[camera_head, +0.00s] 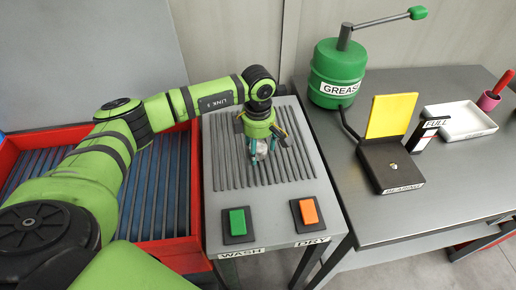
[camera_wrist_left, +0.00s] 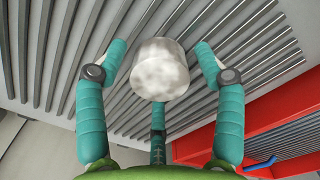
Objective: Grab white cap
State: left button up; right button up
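The white cap, a rounded piece with grey mottling (camera_wrist_left: 160,70), stands between the fingers of my left gripper in the left wrist view. In the head view the cap (camera_head: 261,150) shows partly behind the fingers, over the ribbed grey top of the wash and dry table (camera_head: 228,165). My left gripper (camera_head: 264,152) points down at it. In the wrist view, the teal fingers of this gripper (camera_wrist_left: 160,62) are spread, with gaps on both sides of the cap. Whether the third finger touches it I cannot tell. My right gripper is not in view.
A green WASH button (camera_head: 237,222) and an orange DRY button (camera_head: 309,211) sit at the table's front. A red bin with blue slats (camera_head: 190,252) is at left. At right stand a green grease pump (camera_head: 338,75), a yellow-backed bearing fixture (camera_head: 390,165) and a white tray (camera_head: 460,121).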

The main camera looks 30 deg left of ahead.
pick_arm(q)
jog(key=c, duration=0.5)
